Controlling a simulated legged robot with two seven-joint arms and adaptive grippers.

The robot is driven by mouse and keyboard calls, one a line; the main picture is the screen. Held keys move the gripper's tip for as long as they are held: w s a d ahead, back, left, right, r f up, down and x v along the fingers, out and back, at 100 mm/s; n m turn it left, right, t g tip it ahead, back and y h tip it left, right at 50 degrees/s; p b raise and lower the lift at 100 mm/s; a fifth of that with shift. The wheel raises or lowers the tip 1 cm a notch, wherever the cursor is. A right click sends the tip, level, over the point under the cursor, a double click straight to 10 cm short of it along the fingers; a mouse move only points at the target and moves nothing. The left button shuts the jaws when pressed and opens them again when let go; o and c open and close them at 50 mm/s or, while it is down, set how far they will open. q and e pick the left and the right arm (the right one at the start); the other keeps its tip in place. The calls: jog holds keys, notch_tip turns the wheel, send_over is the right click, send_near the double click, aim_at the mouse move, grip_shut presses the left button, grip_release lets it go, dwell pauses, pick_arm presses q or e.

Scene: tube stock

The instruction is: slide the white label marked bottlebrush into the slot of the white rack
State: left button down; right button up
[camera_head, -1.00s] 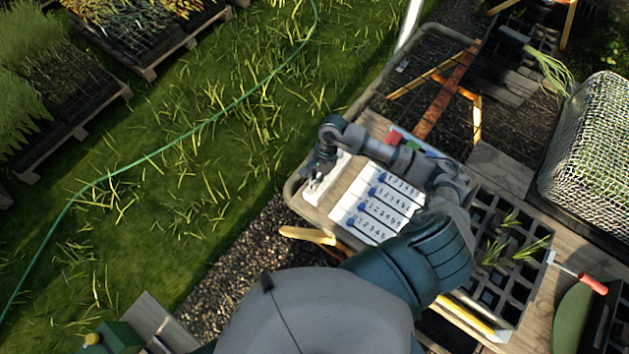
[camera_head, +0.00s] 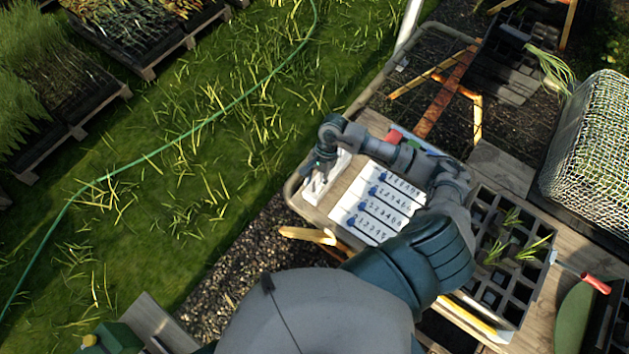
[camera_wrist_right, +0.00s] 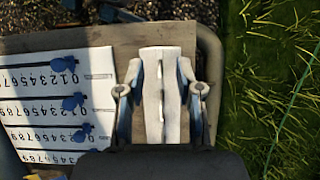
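The white rack (camera_head: 340,165) lies at the left end of the wooden table, a narrow block. In the right wrist view the rack (camera_wrist_right: 152,60) runs lengthwise between my fingers, with a dark, broken slot line down its middle. My right gripper (camera_head: 319,176) is just above the rack. In the wrist view the right gripper's fingers (camera_wrist_right: 160,88) are spread wide, one on each side of the rack, and nothing is clearly held between them. I cannot make out the bottlebrush label or any lettering; whether a label stands in the slot cannot be told. My left gripper is out of view.
A white board (camera_head: 376,205) with numbered rows and blue sliders is beside the rack, to its right. A dark cell tray (camera_head: 483,292) with some seedlings and a red-handled tool (camera_head: 594,283) lie farther right. Grass borders the table's left edge.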

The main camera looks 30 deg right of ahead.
jog(key=v, duration=1.1)
jog(key=shift+d+r, duration=0.25)
jog(key=shift+r, duration=0.05)
jog(key=shift+f, duration=0.1)
